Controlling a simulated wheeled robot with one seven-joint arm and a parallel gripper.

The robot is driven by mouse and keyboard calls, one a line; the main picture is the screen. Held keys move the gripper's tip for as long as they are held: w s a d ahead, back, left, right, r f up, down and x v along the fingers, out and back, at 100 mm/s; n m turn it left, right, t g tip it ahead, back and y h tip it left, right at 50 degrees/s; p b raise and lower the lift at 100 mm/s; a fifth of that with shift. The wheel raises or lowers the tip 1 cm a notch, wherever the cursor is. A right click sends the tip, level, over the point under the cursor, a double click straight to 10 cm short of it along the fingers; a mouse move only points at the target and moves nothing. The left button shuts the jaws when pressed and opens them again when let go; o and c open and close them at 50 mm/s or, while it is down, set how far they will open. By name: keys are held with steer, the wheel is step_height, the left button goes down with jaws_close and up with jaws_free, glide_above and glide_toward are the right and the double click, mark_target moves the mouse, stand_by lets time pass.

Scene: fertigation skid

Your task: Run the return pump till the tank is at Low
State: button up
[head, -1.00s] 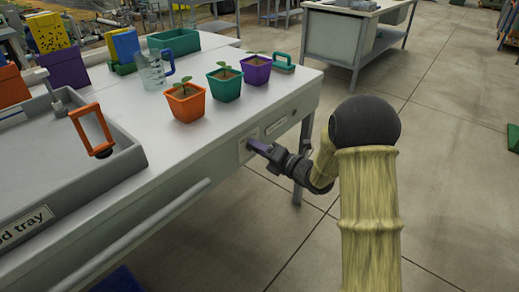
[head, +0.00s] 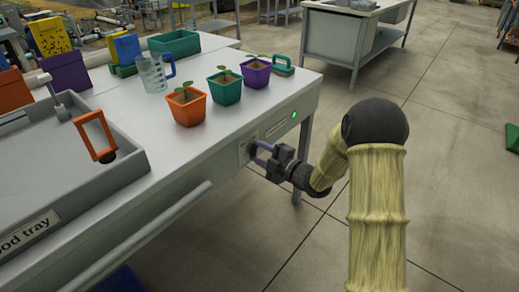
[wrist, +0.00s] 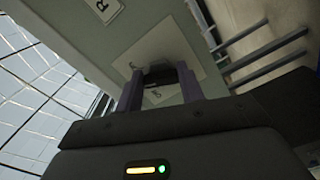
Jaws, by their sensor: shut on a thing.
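A pale switch plate (wrist: 165,45) is on the front of the grey bench, with a dark knob (wrist: 158,74) on it. My gripper (head: 256,155) is at this plate, below the bench top's edge. In the wrist view its two purple fingers (wrist: 158,88) are shut on the knob, one on each side. The fingers hide part of the knob and the lettering on the plate. A small green light (head: 294,115) glows on the bench front, to the right of the plate. I cannot make out a tank or a level mark.
Orange (head: 186,107), teal (head: 225,86) and purple (head: 256,73) plant pots stand on the bench top above my gripper, by a clear jug (head: 153,75). A grey tray (head: 130,158) is at the left. A rail (head: 150,235) runs along the bench front.

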steer(key=shift+f+m+p, duration=0.1)
steer(key=shift+m+p, duration=0.95)
steer(key=shift+m, duration=1.15)
steer(key=o, duration=1)
steer(key=p+v, duration=0.2)
steer(key=v, duration=1.5)
steer(key=shift+s+d+p, duration=0.2)
steer(key=shift+p, duration=0.2)
